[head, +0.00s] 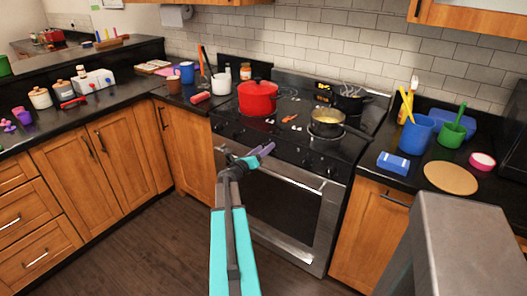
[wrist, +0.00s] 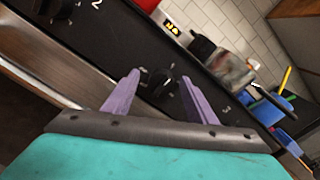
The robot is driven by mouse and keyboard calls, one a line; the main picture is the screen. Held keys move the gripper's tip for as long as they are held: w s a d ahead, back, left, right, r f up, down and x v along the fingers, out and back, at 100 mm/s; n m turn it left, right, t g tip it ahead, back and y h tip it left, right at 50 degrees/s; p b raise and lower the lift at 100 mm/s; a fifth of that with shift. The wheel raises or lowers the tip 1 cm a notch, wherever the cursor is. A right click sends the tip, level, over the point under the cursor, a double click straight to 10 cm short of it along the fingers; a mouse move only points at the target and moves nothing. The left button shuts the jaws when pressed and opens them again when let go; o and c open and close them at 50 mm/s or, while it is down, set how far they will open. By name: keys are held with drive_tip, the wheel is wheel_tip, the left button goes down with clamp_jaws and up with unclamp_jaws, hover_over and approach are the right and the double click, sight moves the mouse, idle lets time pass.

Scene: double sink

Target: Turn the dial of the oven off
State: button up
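The oven (head: 275,205) has a silver door and a black front control strip with several black dials. My gripper (head: 264,151) is in front of this strip, near its middle. In the wrist view my gripper (wrist: 160,82) is open, its two purple fingers apart. A black dial (wrist: 165,84) with white marks around it appears between and beyond the fingertips; I cannot tell how far off it is. Another dial (wrist: 57,9) with a "2" beside it is at the upper left. The dials' settings are too small to read surely.
A red pot (head: 258,98) and a pan with a dark handle (head: 327,122) stand on the cooktop. The oven door handle (head: 290,172) runs below the strip. Counters flank the oven, with a blue sponge (head: 393,163) at right. The floor in front is clear.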

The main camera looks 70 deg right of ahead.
drive_tip(key=shift+s+f, duration=0.1)
drive_tip(key=shift+a, duration=0.25)
drive_tip(key=shift+a, duration=0.25)
drive_tip(key=b+v, duration=0.2)
drive_tip(key=v, duration=1.1)
drive_tip(key=shift+w, duration=0.25)
